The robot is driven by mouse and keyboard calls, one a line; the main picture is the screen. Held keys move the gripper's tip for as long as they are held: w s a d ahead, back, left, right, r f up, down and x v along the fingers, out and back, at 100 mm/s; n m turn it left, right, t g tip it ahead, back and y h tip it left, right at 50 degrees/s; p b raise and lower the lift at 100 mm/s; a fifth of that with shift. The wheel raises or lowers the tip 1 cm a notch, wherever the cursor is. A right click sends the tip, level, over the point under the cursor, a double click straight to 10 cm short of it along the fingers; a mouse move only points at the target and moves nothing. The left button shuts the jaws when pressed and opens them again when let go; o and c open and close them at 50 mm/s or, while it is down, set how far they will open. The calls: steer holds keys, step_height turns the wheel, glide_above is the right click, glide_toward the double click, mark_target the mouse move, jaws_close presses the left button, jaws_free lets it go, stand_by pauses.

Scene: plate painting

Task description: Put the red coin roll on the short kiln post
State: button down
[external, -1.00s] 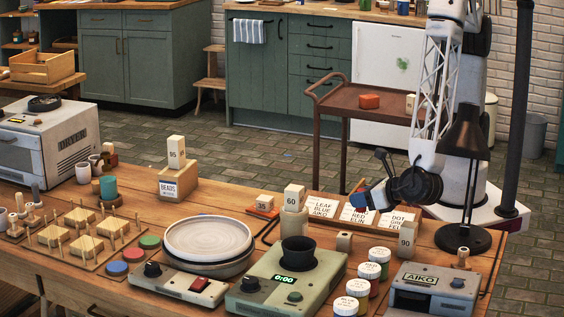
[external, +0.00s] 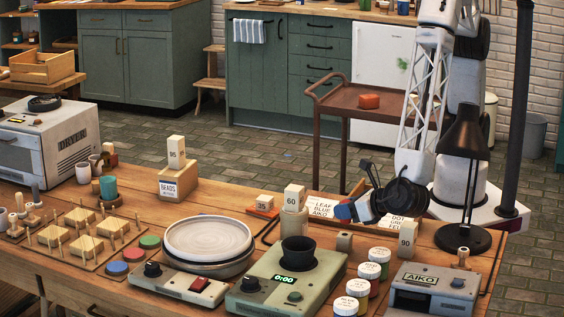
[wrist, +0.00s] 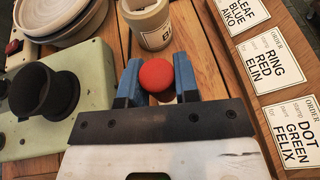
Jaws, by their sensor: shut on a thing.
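My gripper (wrist: 157,72) is shut on the red coin roll (wrist: 156,76), whose round red end shows between the blue fingers in the wrist view. In the external view my gripper (external: 343,210) is above the table, right of the block marked 60 and in front of the order cards. The smallest numbered post is the pale block marked 35 (external: 264,202), on a flat red-orange base left of the gripper.
A green scale with a black cup (external: 298,253) and plates (external: 208,238) lie left of the gripper. A small plain block (external: 344,241) and a post marked 90 (external: 407,239) stand nearby. Order cards (wrist: 272,65) line the right of the wrist view. A black lamp (external: 463,190) stands right.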

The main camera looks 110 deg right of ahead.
mark_target(346, 221)
steer(key=shift+f, duration=1.6)
steer(key=shift+f, duration=0.15)
steer(key=c, duration=0.8)
jaws_free()
steer(key=shift+c, duration=0.2)
steer(key=shift+v, duration=0.85)
step_height(346, 221, up, 8)
steer(key=shift+s+a, duration=0.35)
steer(key=shift+a, duration=0.1)
